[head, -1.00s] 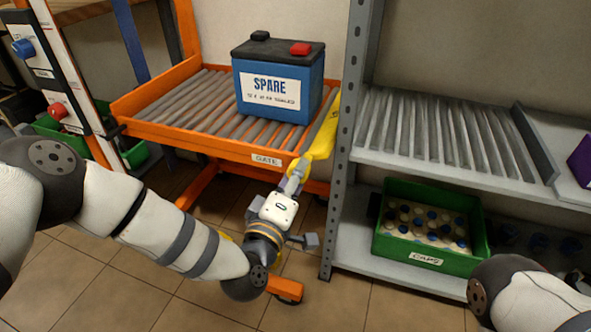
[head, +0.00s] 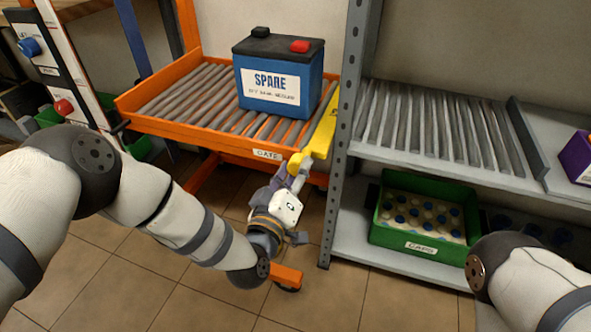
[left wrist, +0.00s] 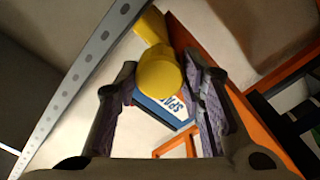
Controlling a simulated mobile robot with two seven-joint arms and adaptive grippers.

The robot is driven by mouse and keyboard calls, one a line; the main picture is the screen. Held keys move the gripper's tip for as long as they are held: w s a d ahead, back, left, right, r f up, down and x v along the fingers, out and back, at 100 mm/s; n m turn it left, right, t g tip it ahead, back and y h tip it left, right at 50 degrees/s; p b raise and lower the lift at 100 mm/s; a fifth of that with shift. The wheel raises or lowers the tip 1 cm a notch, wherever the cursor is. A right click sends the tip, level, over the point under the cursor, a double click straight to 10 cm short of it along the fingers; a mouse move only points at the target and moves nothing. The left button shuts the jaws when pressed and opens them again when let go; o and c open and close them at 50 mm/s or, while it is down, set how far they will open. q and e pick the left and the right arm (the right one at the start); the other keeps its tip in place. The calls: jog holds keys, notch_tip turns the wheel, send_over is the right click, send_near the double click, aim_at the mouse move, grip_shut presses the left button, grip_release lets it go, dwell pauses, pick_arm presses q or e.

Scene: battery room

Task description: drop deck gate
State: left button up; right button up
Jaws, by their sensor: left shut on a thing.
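The yellow deck gate (head: 324,130) stands along the right end of the orange cart's roller deck (head: 185,128), beside the grey rack post. It slants, and its lower near end lies by the GATE label. My left gripper (head: 298,170) is shut on that near end, just in front of the deck's right corner. In the left wrist view, the gate's yellow rounded end (left wrist: 158,76) shows between my two fingers (left wrist: 162,84). The fingers partly hide what lies behind. My right gripper is out of view; only part of its arm shows at the lower right.
A blue SPARE battery (head: 281,84) stands on the rollers near the gate. The grey rack (head: 341,150) is close on the right, with an empty roller shelf (head: 435,125) and a green CAPS bin (head: 420,245) below. A control panel (head: 52,75) stands at the left.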

pick_arm(q)
jog(key=shift+a, duration=0.1)
jog(key=o, duration=1.1)
jog(key=shift+o, duration=0.2)
jog(key=v, duration=1.2)
jog(key=shift+r, duration=0.1)
